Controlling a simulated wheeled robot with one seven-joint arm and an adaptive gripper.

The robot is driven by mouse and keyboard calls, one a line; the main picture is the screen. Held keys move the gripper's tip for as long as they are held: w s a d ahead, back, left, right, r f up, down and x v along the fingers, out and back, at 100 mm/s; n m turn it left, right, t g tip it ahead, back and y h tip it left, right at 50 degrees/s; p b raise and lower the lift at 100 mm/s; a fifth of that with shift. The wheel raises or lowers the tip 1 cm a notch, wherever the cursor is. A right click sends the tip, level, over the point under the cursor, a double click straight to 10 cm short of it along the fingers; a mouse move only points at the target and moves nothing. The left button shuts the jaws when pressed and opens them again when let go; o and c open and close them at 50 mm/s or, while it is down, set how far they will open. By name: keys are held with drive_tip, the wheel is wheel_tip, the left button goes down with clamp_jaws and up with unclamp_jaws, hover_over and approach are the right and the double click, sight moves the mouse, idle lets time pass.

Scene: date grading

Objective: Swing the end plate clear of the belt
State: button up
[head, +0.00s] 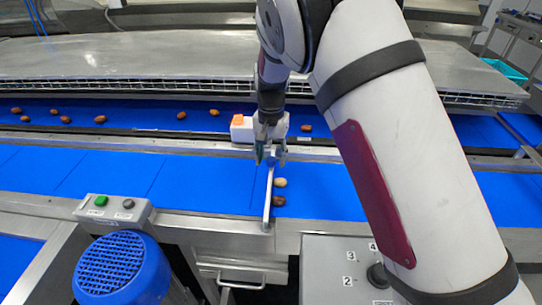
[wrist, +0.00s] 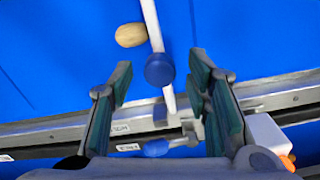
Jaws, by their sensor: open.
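The end plate (head: 267,202) is a thin pale bar lying across the near blue belt (head: 120,175). In the wrist view the end plate (wrist: 152,22) has a round blue knob (wrist: 160,69) on it. My gripper (head: 270,158) is above the far end of the plate. In the wrist view my gripper (wrist: 161,72) is open, with one finger on each side of the knob and visible gaps to both.
A white box with an orange top (head: 240,128) stands beside my gripper at the rail between the belts. Several dates lie on the far belt (head: 150,115), under a metal cover (head: 130,60). A button box (head: 115,209), blue motor (head: 122,267) and numbered control box (head: 335,260) stand in front.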

drive_tip(key=shift+f, duration=0.1)
clamp_jaws()
